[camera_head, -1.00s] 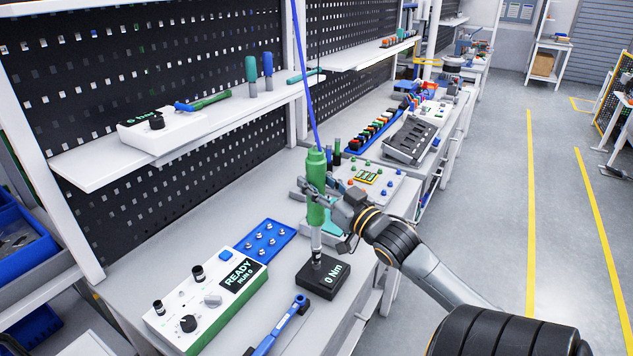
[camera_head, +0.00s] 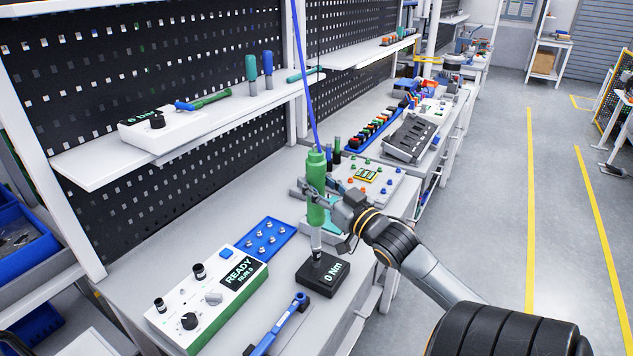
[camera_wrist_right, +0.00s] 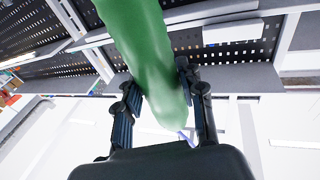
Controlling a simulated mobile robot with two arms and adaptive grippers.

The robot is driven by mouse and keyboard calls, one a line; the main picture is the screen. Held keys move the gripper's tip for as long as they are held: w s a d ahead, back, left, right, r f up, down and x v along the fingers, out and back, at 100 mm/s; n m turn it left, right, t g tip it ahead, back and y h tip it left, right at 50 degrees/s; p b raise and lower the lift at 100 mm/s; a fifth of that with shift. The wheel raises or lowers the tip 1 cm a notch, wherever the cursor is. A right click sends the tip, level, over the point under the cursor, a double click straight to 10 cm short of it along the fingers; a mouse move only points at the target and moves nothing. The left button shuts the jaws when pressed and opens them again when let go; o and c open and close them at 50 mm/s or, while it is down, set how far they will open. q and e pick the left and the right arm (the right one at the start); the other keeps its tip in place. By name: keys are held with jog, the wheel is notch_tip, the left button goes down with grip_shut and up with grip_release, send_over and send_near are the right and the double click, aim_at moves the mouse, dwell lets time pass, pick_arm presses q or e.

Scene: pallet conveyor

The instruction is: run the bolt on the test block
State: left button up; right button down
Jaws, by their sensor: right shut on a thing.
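A green screwdriver tool (camera_head: 316,172) hangs upright on a blue hose (camera_head: 304,75). My right gripper (camera_head: 318,190) is shut around its body, and the green body also fills the gap between the fingers (camera_wrist_right: 165,100) in the right wrist view. The tip meets the block's top in the picture; the bolt itself is hidden or too small to tell. A white and green controller (camera_head: 207,300) shows "READY" and a run line, blurred. My left gripper is not in view.
A blue tray (camera_head: 265,240) with several bolts lies behind the controller. A blue torque wrench (camera_head: 278,325) lies in front of the block. A board with coloured buttons (camera_head: 368,182) stands behind the tool. A shelf (camera_head: 90,170) overhangs the bench's back.

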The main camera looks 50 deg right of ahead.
aim_at(322, 158)
jog(key=shift+f, duration=0.6)
dwell(0.5)
notch_tip(322, 158, up, 9)
jog(key=p, duration=0.9)
jog(key=shift+f, duration=0.4)
jog(key=shift+w+d, duration=0.1)
